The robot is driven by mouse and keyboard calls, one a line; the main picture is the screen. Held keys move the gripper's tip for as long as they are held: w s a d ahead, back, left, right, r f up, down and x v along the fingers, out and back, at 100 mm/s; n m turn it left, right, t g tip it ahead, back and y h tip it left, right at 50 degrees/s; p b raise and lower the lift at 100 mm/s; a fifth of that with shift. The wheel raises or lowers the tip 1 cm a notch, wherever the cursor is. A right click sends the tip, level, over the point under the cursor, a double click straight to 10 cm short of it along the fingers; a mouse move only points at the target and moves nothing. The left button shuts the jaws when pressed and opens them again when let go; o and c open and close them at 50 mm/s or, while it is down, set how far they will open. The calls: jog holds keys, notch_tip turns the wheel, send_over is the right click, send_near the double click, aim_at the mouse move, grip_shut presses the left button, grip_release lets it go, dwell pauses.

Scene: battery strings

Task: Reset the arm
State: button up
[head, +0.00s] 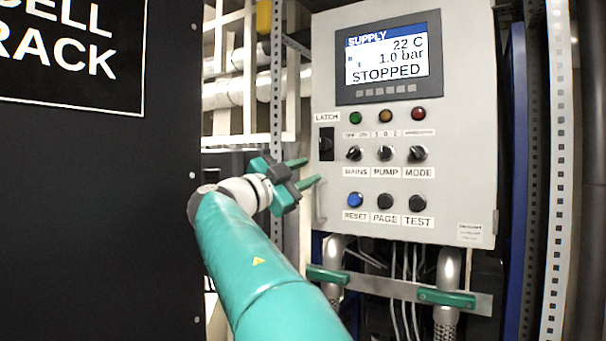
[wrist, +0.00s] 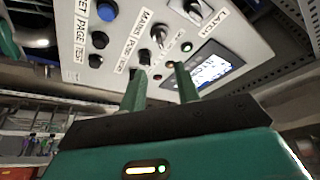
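My gripper (head: 308,172) is in front of the left edge of a grey control cabinet (head: 470,130), near its latch (head: 326,143) and door handle (head: 320,203). Its two green fingers are apart with nothing between them; they also show apart in the wrist view (wrist: 157,76). My teal arm reaches up from the bottom of the head view. I cannot tell whether the fingers touch the cabinet. The display (head: 387,60) reads SUPPLY, 22 C, 1.0 bar, STOPPED. A blue RESET button (head: 355,200) sits at lower left of the panel.
A black panel marked CELL RACK (head: 90,200) stands close on the left. A perforated metal post (head: 556,170) stands at right. The MAINS, PUMP and MODE knobs (head: 385,153) stick out from the panel.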

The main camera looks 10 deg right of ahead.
dwell(0.3)
jog(key=s+d+f+n+g+y, duration=0.1)
jog(key=s+d+f+n+y, duration=0.35)
jog(key=f, duration=0.55)
jog(key=s+d+f+n+g+y, duration=0.1)
jog(key=s+d+f+n+y, duration=0.4)
jog(key=f, duration=0.4)
jog(key=s+a+f+n+g+y, duration=0.1)
jog(key=s+a+f+n+y, duration=0.3)
jog(key=s+f, duration=0.7)
jog(key=s+a+f+n+g+y, duration=0.1)
jog(key=s+a+f+n+y, duration=0.4)
jog(key=s+f+n, duration=0.3)
jog(key=s+a+f, duration=0.1)
jog(key=s+f, duration=0.3)
jog(key=f, duration=0.2)
jog(key=shift+s+a, duration=0.15)
jog(key=shift+a, duration=0.2)
jog(key=shift+f+n, duration=0.1)
jog(key=shift+n, duration=0.15)
